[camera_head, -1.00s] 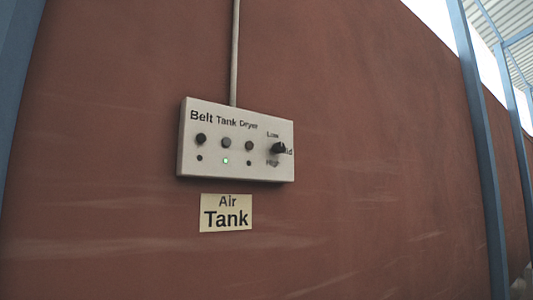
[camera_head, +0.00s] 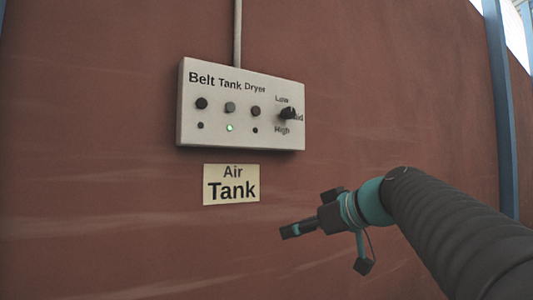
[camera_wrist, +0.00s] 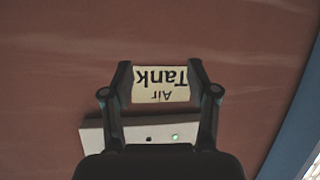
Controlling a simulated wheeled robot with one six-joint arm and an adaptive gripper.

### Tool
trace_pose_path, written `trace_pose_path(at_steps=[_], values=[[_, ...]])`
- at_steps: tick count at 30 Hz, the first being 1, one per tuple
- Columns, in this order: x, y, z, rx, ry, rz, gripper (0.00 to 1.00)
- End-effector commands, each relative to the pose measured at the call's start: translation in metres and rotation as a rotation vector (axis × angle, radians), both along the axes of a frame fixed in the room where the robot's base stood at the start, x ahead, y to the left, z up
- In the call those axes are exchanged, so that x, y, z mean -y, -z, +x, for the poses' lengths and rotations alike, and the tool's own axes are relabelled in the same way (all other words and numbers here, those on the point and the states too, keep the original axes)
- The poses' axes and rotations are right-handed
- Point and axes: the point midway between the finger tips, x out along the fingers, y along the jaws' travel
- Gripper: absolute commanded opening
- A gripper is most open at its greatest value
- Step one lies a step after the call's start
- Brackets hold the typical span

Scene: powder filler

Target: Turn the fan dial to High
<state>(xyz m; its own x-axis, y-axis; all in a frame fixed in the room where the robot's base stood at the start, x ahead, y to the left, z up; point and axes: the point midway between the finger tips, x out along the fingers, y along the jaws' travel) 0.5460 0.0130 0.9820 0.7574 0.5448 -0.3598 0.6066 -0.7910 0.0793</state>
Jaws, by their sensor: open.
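The fan dial (camera_head: 288,114) is a black knob at the right end of a pale control box (camera_head: 190,130) on the red-brown wall. Low is printed above it, a partly hidden word to its right, and High below. Its pointer seems to face right, towards the middle word. My gripper (camera_head: 288,231) is below the box and dial, apart from both. In the wrist view, my gripper (camera_wrist: 160,80) is open and empty, its fingers either side of the upside-down "Air Tank" label (camera_wrist: 160,95). The box's edge (camera_wrist: 96,135) shows there; the dial is out of that view.
Three round buttons marked Belt, Tank and Dryer sit left of the dial, with small lamps below; the Tank lamp (camera_head: 230,128) is lit green. A conduit (camera_head: 238,35) rises from the box. A blue post (camera_head: 505,110) stands at right.

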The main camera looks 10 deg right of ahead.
Motion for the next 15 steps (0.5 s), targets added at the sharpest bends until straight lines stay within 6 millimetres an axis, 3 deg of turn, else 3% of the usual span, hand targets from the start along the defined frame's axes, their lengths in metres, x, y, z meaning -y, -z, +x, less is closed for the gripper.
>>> trace_pose_path(at_steps=[1, 6, 10, 15], values=[[0.013, -0.031, 0.018, 0.096, -0.026, -0.006, 0.59], [0.050, -0.127, 0.052, 0.465, -0.114, -0.063, 0.59], [0.077, -0.179, 0.060, 0.707, -0.142, -0.122, 0.59], [0.098, -0.216, 0.058, 0.899, -0.152, -0.176, 0.59]])
